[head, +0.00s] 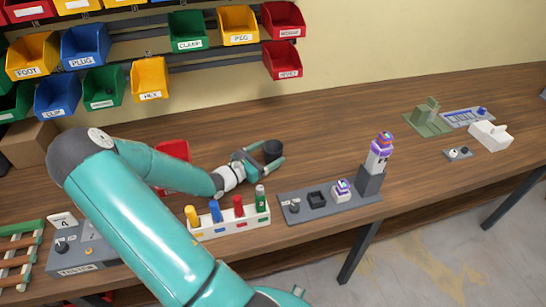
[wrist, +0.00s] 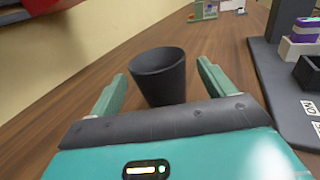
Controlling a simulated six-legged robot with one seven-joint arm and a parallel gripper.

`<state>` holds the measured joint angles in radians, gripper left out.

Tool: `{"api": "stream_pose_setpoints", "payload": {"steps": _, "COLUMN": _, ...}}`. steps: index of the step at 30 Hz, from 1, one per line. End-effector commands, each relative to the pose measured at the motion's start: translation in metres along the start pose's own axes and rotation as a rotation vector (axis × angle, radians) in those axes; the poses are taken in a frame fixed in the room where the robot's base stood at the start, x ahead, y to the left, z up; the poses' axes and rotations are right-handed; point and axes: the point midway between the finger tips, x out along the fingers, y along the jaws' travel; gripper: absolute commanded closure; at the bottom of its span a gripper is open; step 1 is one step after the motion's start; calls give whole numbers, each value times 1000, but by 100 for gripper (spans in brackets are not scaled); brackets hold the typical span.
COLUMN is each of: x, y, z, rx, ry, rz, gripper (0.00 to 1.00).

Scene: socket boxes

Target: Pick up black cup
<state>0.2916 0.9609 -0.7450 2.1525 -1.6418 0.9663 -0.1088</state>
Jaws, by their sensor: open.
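The black cup (head: 273,149) stands on the wooden table, just beyond my gripper (head: 266,164) in the head view. In the wrist view the black cup (wrist: 160,76) is upright, with its open mouth up. My gripper (wrist: 158,85) is open, with one green finger to the left of the cup and one to the right. The cup is between the fingers or just past their tips, and there is a gap on each side. The cup's lower part is hidden behind the gripper's dark front edge in the wrist view.
A grey socket board (head: 330,199) with small blocks lies right of my gripper. A white rack (head: 228,221) with coloured pegs stands in front. A red bin (head: 172,165) sits to the left. Wall bins (head: 188,31) hang behind.

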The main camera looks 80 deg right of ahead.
Motion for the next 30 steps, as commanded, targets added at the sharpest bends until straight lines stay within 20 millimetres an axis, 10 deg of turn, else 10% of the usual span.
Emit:
{"api": "stream_pose_setpoints", "payload": {"steps": 17, "x": 46, "y": 1, "z": -4, "rx": 0, "ry": 0, "rz": 0, "gripper": 18}}
{"api": "stream_pose_setpoints", "payload": {"steps": 24, "x": 46, "y": 1, "z": -3, "rx": 1, "ry": 0, "rz": 0, "gripper": 62}}
{"api": "stream_pose_setpoints", "payload": {"steps": 30, "x": 46, "y": 1, "z": -3, "rx": 1, "ry": 0, "rz": 0, "gripper": 62}}
